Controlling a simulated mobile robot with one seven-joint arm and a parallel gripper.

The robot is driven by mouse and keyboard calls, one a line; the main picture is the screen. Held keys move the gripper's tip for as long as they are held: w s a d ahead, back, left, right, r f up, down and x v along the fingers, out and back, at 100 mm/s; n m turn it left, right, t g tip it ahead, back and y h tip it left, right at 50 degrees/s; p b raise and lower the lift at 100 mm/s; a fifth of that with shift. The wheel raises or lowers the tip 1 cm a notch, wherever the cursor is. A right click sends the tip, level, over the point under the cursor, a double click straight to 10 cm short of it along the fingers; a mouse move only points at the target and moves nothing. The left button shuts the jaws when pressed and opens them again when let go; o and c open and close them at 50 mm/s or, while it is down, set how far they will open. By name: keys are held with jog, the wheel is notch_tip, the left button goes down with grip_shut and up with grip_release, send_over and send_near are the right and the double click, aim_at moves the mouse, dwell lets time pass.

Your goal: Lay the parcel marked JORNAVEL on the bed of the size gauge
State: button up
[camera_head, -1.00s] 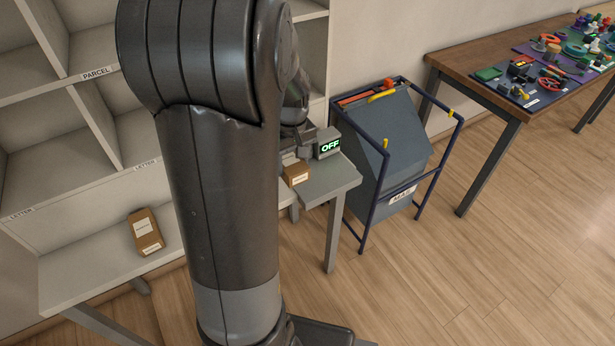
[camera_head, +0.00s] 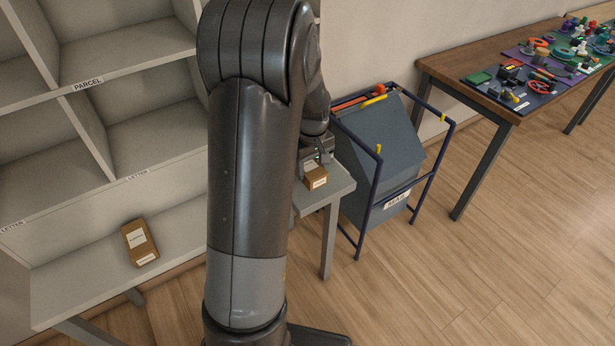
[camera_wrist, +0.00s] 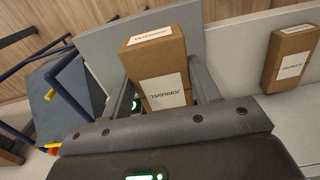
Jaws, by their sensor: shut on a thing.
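The brown parcel marked JORNAVEL (camera_wrist: 158,62) is between the two fingers of my gripper (camera_wrist: 160,95) in the wrist view. Its white label faces the camera. In the head view a small brown box, which seems to be this parcel (camera_head: 316,178), shows below my gripper (camera_head: 317,155) over the right end of the grey table. Whether it touches anything beneath is unclear. The size gauge cannot be made out for sure. A green light (camera_wrist: 108,104) shows by the left finger, on something mostly hidden.
Another brown parcel (camera_head: 140,242) lies left on the grey table (camera_head: 75,282), under the labelled shelves (camera_head: 150,60); it also shows in the wrist view (camera_wrist: 292,58). A blue-framed mail bin (camera_head: 385,150) stands right of the table. A wooden table (camera_head: 480,85) holds many small items.

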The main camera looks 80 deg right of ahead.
aim_at(308, 166)
jog(key=shift+w+d+f, duration=0.3)
jog(key=shift+w+f, duration=0.15)
jog(key=shift+w, duration=0.15)
jog(key=shift+f, duration=1.95)
jog(key=shift+f, duration=0.1)
jog(key=o, duration=1)
notch_tip(308, 166, up, 12)
jog(key=shift+r, duration=0.1)
